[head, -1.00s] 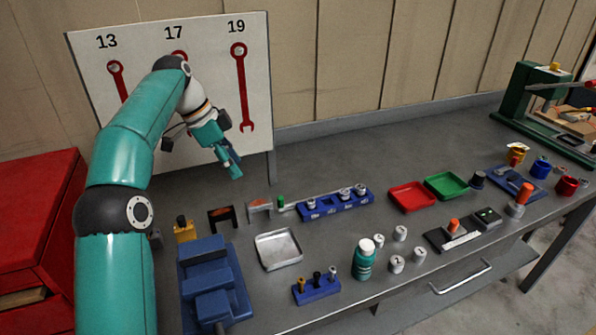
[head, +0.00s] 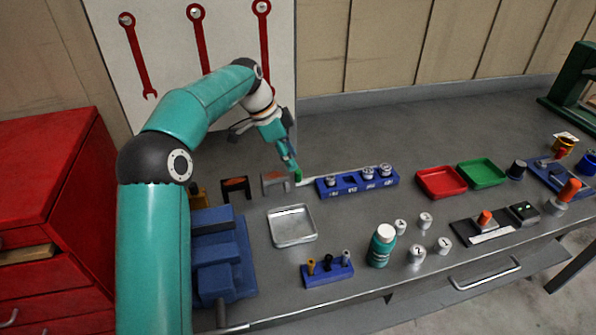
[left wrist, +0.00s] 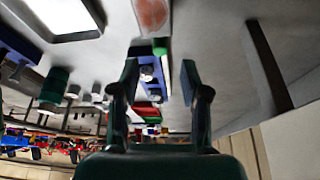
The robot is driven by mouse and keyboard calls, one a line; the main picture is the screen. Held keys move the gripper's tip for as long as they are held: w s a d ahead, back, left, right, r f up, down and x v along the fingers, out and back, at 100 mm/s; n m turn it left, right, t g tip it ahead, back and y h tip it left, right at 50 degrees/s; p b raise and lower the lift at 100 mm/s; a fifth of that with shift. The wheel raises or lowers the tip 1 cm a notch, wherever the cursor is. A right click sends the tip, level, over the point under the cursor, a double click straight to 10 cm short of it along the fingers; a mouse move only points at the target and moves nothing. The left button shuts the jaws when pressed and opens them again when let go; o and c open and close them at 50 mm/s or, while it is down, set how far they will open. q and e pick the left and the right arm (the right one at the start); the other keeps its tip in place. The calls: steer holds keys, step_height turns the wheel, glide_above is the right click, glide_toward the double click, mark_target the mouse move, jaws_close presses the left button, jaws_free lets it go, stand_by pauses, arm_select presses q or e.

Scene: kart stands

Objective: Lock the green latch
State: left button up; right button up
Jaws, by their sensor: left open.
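The green latch (head: 298,176) is a small green knob beside a grey bracket with an orange-brown face (head: 275,182), at the left end of a pale bar by the blue rack. In the left wrist view the green knob (left wrist: 160,46) is just beyond the fingertips, about midway between them. My left gripper (head: 291,164) is open and points down, with its fingertips right above and behind the knob. I cannot tell whether they touch it. In the left wrist view the open fingers (left wrist: 160,78) have nothing clearly between them. My right gripper does not show.
The blue rack (head: 342,192) with several metal pieces stands right of the knob. A dark bracket with an orange face (head: 236,188) stands left. A silver tray (head: 292,243) and a blue vise (head: 225,250) lie nearer. The bench behind the rack is clear.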

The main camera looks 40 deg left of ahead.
mark_target(298, 171)
arm_select(q)
steer(key=shift+x, duration=2.5)
jaws_close()
